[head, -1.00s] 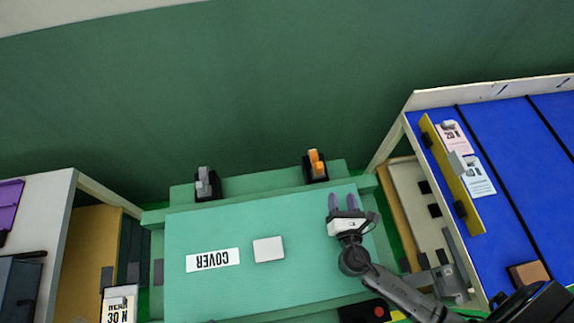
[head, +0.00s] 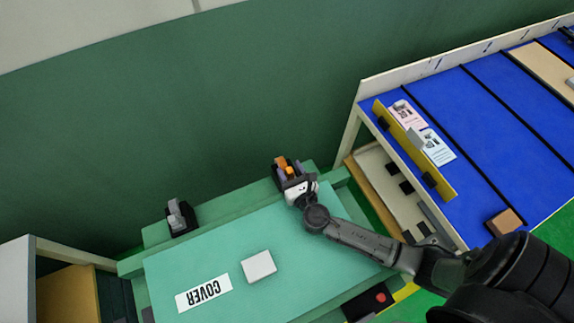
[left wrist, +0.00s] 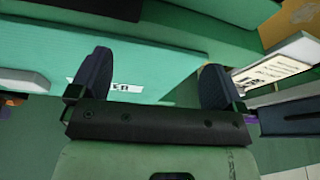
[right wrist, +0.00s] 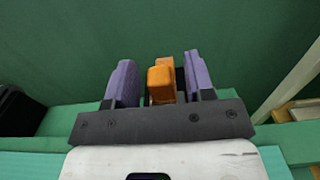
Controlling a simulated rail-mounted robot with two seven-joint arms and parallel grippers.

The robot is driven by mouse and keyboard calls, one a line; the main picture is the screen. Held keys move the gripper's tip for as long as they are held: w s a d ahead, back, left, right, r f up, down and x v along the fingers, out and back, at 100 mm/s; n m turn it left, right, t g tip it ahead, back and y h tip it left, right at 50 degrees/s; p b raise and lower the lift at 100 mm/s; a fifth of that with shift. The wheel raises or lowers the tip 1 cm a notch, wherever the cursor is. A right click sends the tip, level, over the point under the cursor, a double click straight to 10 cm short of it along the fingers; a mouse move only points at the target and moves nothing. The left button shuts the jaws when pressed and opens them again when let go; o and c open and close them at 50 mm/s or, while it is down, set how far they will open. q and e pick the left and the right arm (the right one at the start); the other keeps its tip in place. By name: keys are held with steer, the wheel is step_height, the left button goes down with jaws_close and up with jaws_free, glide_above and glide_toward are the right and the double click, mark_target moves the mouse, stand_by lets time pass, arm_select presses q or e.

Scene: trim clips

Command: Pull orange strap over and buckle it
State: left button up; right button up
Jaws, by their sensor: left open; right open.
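The orange strap piece (right wrist: 161,82) stands upright between the two purple fingers of my right gripper (right wrist: 160,82) in the right wrist view. The fingers are open, with gaps on both sides of it. In the head view the orange piece (head: 282,163) shows at the far edge of the green table, with my right gripper (head: 286,172) right at it. A grey clip (head: 177,216) on a black base stands farther left along the same edge. My left gripper (left wrist: 158,85) is open and empty in the left wrist view; it is outside the head view.
The green cover (head: 300,255) bears a white COVER label (head: 204,293) and a pale block (head: 259,266). A blue-topped table (head: 480,130) with a yellow rail (head: 420,155) stands at right. A red button (head: 380,297) is at the front edge.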

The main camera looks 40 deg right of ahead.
steer(key=shift+x, duration=1.1)
steer(key=shift+c, duration=0.5)
jaws_close()
